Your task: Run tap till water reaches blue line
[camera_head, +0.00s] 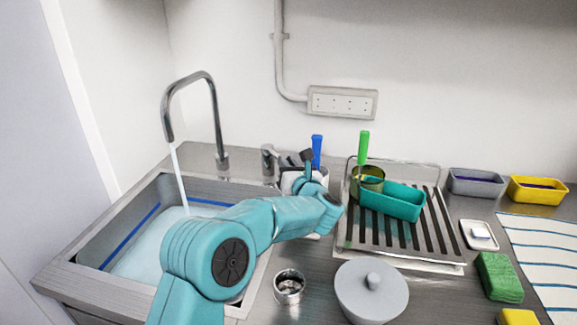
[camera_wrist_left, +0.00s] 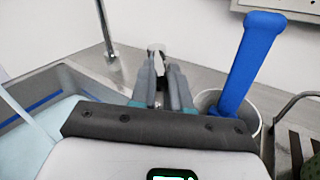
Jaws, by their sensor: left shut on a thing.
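The curved metal tap (camera_head: 190,85) runs a steady stream of water (camera_head: 179,180) into the sink (camera_head: 85,262). Pale blue water (camera_head: 140,258) fills much of the basin. The blue line (camera_head: 130,236) runs along the inner walls and shows a little above the water surface; my arm hides the basin's right part. My left gripper (camera_head: 298,160) is at the tap's lever (camera_head: 269,160), right of the spout. In the left wrist view the fingers (camera_wrist_left: 160,85) are shut on the metal lever end (camera_wrist_left: 156,50). My right gripper is not in view.
A holder (camera_wrist_left: 207,100) with a blue-handled brush (camera_wrist_left: 250,60) stands close to the left gripper's right. A drying rack (camera_head: 408,240) holds a teal tray (camera_head: 392,203) and a green-handled tool (camera_head: 363,147). A grey lid (camera_head: 370,295) and a metal cup (camera_head: 289,286) sit in front.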

